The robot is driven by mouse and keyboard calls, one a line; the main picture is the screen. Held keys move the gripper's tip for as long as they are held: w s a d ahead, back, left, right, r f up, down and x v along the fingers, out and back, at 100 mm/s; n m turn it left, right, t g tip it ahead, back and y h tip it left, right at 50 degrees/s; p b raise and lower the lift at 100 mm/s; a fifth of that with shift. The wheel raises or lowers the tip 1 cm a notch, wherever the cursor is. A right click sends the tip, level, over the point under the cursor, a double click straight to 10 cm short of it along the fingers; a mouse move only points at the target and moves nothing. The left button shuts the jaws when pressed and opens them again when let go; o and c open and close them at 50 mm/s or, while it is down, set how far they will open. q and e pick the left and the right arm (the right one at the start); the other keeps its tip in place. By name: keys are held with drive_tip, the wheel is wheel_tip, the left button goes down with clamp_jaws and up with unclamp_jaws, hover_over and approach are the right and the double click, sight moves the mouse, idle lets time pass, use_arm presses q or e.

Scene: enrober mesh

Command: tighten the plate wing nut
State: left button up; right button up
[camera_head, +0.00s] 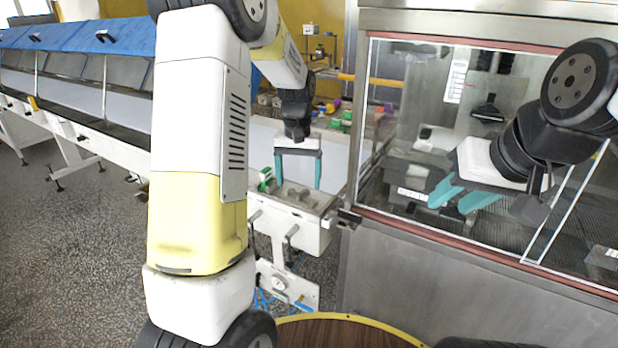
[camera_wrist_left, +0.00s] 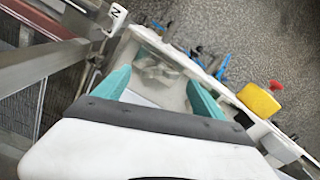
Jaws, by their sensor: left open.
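My left gripper (camera_head: 298,187) points down over the top of a white machine unit (camera_head: 312,238) at the end of the conveyor. Its two teal fingers are spread apart, with nothing held between them. In the left wrist view, the left gripper (camera_wrist_left: 158,80) frames a blurred grey metal piece (camera_wrist_left: 158,62) on a pale plate. I cannot tell whether this piece is the wing nut, and I cannot make out the wing nut elsewhere. My right gripper (camera_head: 449,206) is in front of the glass cabinet, with its teal fingers apart and empty.
The steel cabinet (camera_head: 440,270) with glass panes stands close on the right. A long conveyor with blue covers (camera_head: 110,38) runs back left. In the left wrist view, a yellow box with a red button (camera_wrist_left: 260,100) sits beside the plate.

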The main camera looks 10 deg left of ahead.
sight(299, 189)
use_arm(q)
wheel_tip(299, 189, up, 6)
drive_tip(key=shift+f, duration=0.2)
drive_tip(key=shift+n, duration=0.6)
drive_tip(key=shift+f, duration=0.1)
wheel_tip(299, 189, down, 8)
drive_tip(key=shift+r, duration=0.15)
drive_tip(key=shift+c, duration=0.2)
